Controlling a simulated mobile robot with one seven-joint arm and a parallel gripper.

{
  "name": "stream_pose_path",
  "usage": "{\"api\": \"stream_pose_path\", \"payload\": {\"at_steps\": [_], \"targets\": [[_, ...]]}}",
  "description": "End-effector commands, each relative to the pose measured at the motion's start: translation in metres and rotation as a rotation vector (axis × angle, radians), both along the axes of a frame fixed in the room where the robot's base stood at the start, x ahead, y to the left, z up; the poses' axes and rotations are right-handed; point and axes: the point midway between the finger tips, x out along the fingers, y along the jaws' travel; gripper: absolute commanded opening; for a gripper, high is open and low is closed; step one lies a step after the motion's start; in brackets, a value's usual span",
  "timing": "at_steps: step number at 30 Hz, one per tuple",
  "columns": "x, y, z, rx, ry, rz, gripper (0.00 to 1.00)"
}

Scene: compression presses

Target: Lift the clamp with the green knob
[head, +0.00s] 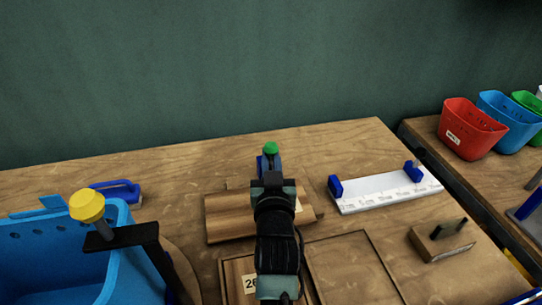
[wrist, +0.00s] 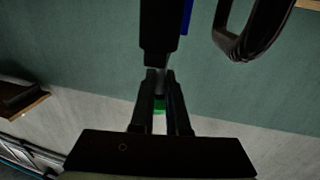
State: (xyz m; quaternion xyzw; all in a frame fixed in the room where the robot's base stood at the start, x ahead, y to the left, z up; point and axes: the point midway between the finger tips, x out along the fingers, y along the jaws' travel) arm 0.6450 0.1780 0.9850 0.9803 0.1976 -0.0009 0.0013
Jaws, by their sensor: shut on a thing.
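The clamp with the green knob shows in the head view as a round green knob (head: 270,148) above a small blue part (head: 261,164). My gripper (head: 271,176) is shut on this clamp, just below the knob, and hides much of it. In the wrist view the fingers (wrist: 158,78) close on the black body of the clamp (wrist: 159,40), and a bit of the green knob shows between them. A blue edge (wrist: 187,14) and a black loop (wrist: 252,30) show beyond the fingers. Whether the clamp touches the table cannot be told.
A blue bin (head: 60,260) and a clamp with a yellow knob (head: 87,205) stand at left. Wooden boards (head: 225,217) lie under my arm. A white rail with blue ends (head: 385,192) and a wooden block (head: 442,240) lie right. Coloured bins (head: 470,130) stand on another table.

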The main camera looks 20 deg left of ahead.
Motion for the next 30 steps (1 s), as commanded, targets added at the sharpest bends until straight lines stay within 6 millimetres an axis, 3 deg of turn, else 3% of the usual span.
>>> {"api": "stream_pose_path", "payload": {"at_steps": [14, 30], "targets": [[0.003, 0.002, 0.017, -0.035, 0.043, 0.001, 0.00], [0.023, 0.016, 0.036, -0.254, 0.363, 0.002, 0.00]]}}
